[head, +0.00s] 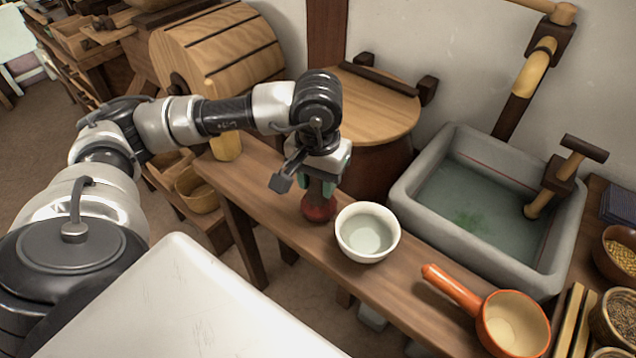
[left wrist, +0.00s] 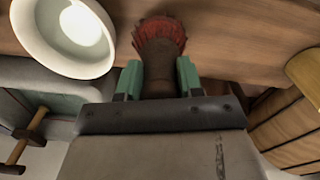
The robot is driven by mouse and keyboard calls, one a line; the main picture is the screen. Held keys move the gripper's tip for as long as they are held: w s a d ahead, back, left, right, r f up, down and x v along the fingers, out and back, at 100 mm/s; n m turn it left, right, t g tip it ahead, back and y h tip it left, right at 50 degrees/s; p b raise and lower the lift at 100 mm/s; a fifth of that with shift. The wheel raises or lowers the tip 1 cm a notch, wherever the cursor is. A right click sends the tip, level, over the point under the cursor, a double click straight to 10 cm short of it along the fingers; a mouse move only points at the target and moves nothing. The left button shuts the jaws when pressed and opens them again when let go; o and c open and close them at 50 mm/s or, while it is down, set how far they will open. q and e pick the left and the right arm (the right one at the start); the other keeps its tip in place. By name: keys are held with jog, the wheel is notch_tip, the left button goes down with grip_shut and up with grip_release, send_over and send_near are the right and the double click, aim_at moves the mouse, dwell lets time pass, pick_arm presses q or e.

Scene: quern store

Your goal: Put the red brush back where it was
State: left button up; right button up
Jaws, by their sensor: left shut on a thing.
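The red brush (head: 318,209) is upright at the narrow wooden bench (head: 262,183), bristles down, just left of the white bowl (head: 367,250). My left gripper (head: 322,186) points down from above and is shut on the brush's brown handle. In the left wrist view the brush (left wrist: 161,40) sits between the green fingers of my left gripper (left wrist: 160,78), its red bristles toward the wood. I cannot tell whether the bristles touch the bench. The gripper hides the top of the handle. My right gripper is not in view.
The white bowl is close beside the brush. An orange-handled pan (head: 487,312) lies further right on the bench. A grey stone sink (head: 425,208) with water stands behind. A lidded wooden barrel (head: 378,115) is behind the gripper. The bench is bare left of the brush.

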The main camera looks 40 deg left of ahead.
pick_arm(q)
jog(key=shift+f, duration=0.65)
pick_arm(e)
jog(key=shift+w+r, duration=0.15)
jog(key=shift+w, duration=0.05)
pick_arm(q)
jog(key=shift+f, duration=0.1)
jog(key=o, duration=1)
jog(key=shift+c, duration=0.2)
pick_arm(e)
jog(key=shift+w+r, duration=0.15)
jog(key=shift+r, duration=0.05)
